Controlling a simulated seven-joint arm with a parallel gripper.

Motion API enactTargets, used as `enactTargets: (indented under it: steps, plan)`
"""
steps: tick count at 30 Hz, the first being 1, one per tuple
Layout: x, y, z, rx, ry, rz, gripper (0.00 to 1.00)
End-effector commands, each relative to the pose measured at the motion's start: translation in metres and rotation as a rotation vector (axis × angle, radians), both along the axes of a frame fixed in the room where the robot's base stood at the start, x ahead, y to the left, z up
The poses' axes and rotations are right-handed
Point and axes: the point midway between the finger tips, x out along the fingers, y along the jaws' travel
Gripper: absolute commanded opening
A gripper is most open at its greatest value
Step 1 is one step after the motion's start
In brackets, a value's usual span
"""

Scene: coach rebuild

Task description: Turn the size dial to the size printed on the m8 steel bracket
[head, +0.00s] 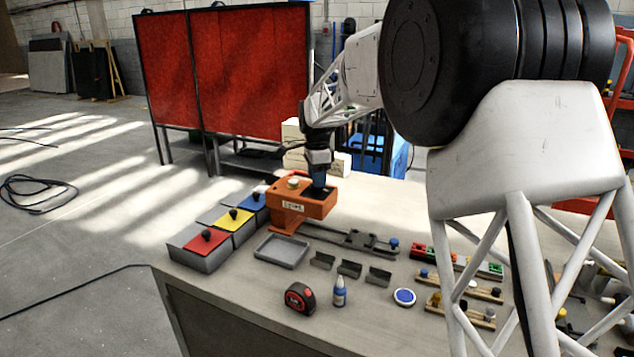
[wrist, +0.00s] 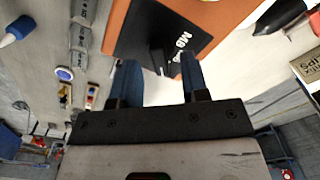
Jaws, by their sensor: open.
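An orange machine box (head: 305,203) stands on the bench in the head view, with a pale label on its front. In the wrist view its orange top (wrist: 228,10) carries a black dial plate (wrist: 145,28) with white lettering that reads M8; other marks are partly hidden. A dark knob-like part (wrist: 157,58) shows between my fingers. My gripper (wrist: 160,75) is open over the plate, its blue fingers on either side of that part; contact cannot be told. In the head view my gripper (head: 319,184) is at the box's top. Small grey brackets (head: 349,269) stand in front; their printed sizes are unreadable.
A grey tray (head: 281,251) and red, yellow and blue lidded bins (head: 207,241) stand left. A rail with clamps (head: 358,239) runs right of the box.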

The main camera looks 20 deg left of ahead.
Motion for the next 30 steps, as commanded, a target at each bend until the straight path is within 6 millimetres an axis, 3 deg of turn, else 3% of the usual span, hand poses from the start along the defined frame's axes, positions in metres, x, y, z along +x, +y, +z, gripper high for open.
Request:
enactTargets:
  steps: [6, 16, 24, 30]
  plan:
    - [0.000, 0.000, -0.014, -0.001, 0.001, 0.000, 0.41]
    - [0.000, 0.000, -0.016, 0.000, 0.000, 0.000, 0.41]
    - [0.000, 0.000, -0.016, 0.000, 0.000, 0.000, 0.00]
    - [0.000, 0.000, -0.016, 0.000, 0.000, 0.003, 0.00]
